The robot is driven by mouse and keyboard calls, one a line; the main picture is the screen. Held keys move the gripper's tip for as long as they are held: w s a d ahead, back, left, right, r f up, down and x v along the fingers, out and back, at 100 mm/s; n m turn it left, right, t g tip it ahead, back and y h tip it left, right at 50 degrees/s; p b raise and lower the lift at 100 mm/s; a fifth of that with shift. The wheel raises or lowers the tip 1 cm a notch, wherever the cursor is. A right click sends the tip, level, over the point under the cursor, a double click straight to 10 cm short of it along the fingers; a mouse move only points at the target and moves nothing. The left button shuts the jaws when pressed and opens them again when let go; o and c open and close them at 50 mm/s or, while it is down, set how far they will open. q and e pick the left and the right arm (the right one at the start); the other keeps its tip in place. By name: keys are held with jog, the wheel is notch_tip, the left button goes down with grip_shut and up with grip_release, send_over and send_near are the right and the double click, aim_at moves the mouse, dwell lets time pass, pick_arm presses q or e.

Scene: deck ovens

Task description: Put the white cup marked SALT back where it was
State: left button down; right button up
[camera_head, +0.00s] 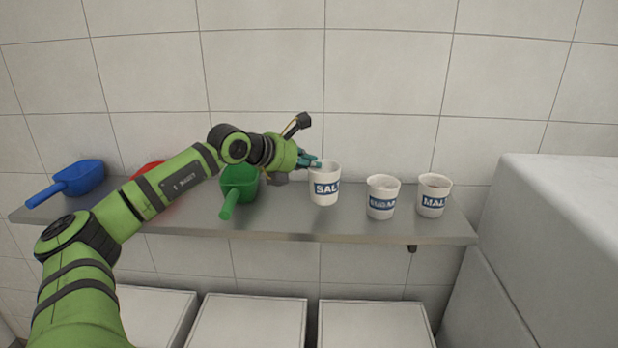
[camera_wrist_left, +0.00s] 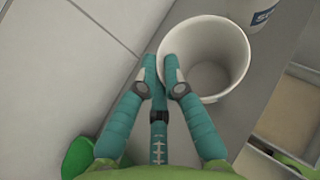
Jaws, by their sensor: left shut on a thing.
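The white cup marked SALT (camera_head: 325,188) is upright at the shelf, left of the other cups. I cannot tell whether its base touches the shelf. My left gripper (camera_head: 313,163) reaches it from the left and is shut on its rim. In the left wrist view the teal fingers (camera_wrist_left: 163,80) pinch the near wall of the SALT cup (camera_wrist_left: 222,52), which looks empty. The cup's label is out of sight there. My right gripper is not in view.
The steel shelf (camera_head: 290,224) also bears a SUGAR cup (camera_head: 382,197), a MALT cup (camera_head: 433,195), a green scoop (camera_head: 238,186), a red scoop (camera_head: 150,168) partly behind my arm, and a blue scoop (camera_head: 78,178). A tiled wall stands behind. White lids (camera_head: 375,320) lie below.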

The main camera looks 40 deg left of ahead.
pick_arm(q)
jog(key=shift+f+p, duration=0.3)
jog(key=shift+f, duration=1.3)
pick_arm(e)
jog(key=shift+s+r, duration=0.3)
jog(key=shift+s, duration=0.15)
pick_arm(q)
jog(key=shift+f, duration=0.15)
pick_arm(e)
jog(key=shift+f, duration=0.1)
pick_arm(q)
jog(key=c, duration=1.3)
grip_release()
jog(key=shift+c, duration=0.2)
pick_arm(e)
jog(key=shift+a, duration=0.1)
